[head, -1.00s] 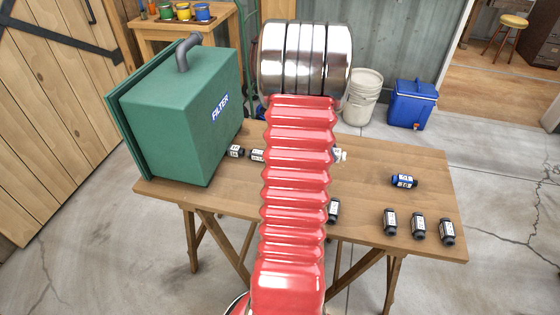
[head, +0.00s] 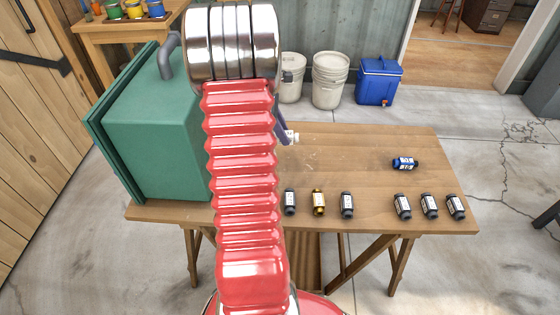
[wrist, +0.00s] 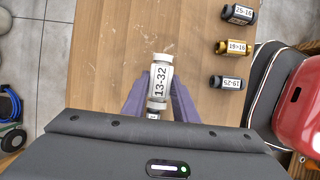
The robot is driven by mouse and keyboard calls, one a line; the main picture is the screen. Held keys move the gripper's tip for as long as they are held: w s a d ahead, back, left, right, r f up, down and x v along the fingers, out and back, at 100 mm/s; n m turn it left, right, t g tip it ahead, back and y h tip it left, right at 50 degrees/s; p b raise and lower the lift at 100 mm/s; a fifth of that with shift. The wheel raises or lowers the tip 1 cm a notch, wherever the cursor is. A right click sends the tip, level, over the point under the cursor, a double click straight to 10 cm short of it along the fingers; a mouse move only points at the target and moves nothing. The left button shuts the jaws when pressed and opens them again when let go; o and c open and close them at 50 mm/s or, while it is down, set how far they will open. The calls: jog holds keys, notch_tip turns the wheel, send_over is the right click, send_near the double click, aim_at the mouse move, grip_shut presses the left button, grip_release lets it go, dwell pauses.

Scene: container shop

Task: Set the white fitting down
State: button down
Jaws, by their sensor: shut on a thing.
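The white fitting (wrist: 160,78), with a label reading 13-32, sits between the two purple fingers of my gripper (wrist: 160,90) in the wrist view. My gripper is shut on it. In the head view, the white fitting (head: 291,137) shows just right of my red arm, with a purple finger (head: 282,125) beside it. My arm hides most of the gripper there. The fitting is over the wooden table (head: 350,155); I cannot tell whether it touches the top.
Several black fittings are further right, with a blue fitting (head: 404,163) behind. A green filter box (head: 150,140) is left. The table's middle is clear.

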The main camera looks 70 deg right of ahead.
jog(key=shift+s, duration=0.15)
jog(key=shift+f, duration=0.2)
notch_tip(320, 180, down, 6)
jog(key=shift+r, duration=0.1)
dwell(0.4)
jog(key=shift+f, duration=1.9)
jog(key=shift+f, duration=0.1)
jog(key=c, duration=1.4)
grip_release()
